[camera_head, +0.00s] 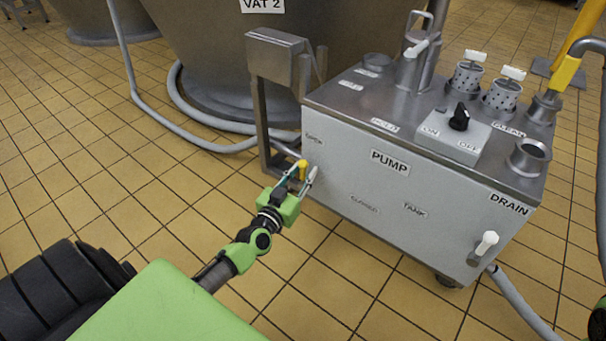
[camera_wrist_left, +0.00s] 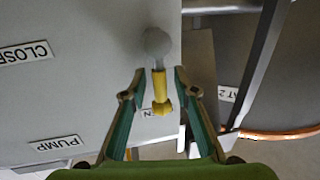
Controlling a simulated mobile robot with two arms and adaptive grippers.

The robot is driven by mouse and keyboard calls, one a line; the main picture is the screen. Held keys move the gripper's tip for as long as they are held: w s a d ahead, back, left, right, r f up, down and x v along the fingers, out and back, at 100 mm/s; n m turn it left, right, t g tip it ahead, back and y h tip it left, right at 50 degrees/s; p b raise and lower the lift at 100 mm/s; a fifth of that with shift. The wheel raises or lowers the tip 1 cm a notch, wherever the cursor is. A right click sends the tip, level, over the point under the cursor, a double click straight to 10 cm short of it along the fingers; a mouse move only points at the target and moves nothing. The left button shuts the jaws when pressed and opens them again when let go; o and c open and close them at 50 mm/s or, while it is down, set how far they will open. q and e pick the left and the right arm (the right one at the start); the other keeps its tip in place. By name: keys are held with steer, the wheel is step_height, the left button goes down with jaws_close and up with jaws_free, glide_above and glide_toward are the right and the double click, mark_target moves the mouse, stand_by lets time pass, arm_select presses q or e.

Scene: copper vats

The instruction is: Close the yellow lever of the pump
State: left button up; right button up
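The pump (camera_head: 400,205) is a grey metal box with a PUMP label on its front. Its yellow lever (camera_head: 303,168) is at the left end of the front face, and it also shows in the left wrist view (camera_wrist_left: 161,90). There the lever runs from a round grey pivot (camera_wrist_left: 157,42) towards a label mostly hidden behind it, ending in N. My left gripper (camera_head: 299,176) is open at the lever. In the wrist view its fingers (camera_wrist_left: 156,84) stand on either side of the yellow handle, with gaps visible.
A CLOSED label (camera_wrist_left: 25,52) is on the panel to one side of the lever. A metal stand (camera_head: 262,110) and vat (camera_head: 210,45) are close behind the pump's left end. A white-handled drain valve (camera_head: 486,243) is at the right. Tiled floor (camera_head: 110,170) is clear at left.

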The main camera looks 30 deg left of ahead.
arm_select(q)
jaws_close()
